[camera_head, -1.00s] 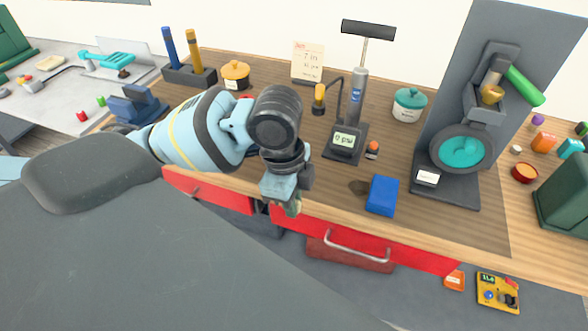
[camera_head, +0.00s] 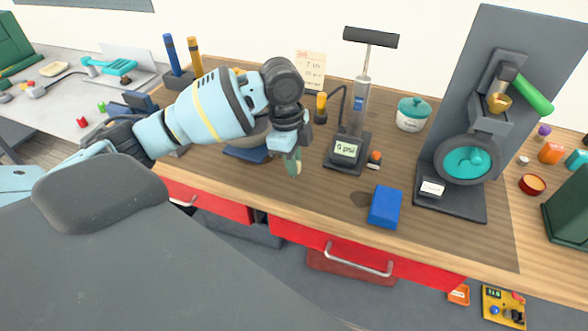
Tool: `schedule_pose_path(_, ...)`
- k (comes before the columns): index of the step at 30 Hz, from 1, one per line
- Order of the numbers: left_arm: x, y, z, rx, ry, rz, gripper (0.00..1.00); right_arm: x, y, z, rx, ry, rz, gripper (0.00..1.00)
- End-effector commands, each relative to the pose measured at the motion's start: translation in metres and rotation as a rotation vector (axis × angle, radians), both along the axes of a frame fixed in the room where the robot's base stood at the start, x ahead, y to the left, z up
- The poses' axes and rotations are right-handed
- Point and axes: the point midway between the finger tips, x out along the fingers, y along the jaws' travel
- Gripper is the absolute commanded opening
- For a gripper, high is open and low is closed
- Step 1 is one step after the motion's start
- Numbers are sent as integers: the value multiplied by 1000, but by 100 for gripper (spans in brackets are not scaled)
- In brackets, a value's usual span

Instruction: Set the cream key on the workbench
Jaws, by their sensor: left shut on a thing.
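The workbench (camera_head: 325,212) has a wooden top and red drawer fronts. My left gripper (camera_head: 292,160) reaches in from the left, pointing down over the bench top near its front edge. It is shut on a small pale piece, which looks like the cream key (camera_head: 299,168). Most of the key is hidden by the fingers, and I cannot tell whether it touches the wood. My right gripper is not in view.
A blue block (camera_head: 385,207) lies near the front edge. A gauge with a pump (camera_head: 347,150), a teal-lidded pot (camera_head: 411,115) and a dark stand with a teal disc (camera_head: 450,200) are behind and right. Bare wood lies between gripper and blue block.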

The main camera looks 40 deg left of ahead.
Motion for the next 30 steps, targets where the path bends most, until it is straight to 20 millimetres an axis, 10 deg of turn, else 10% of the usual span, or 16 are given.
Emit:
schedule_pose_path(21, 5, 4, -38, 1, -1, 0, 0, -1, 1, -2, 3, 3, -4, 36)
schedule_pose_path(24, 5, 4, -38, 1, -2, 0, 29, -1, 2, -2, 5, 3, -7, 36)
schedule_pose_path(30, 5, 3, -38, 0, -2, 0, 37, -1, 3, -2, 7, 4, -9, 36)
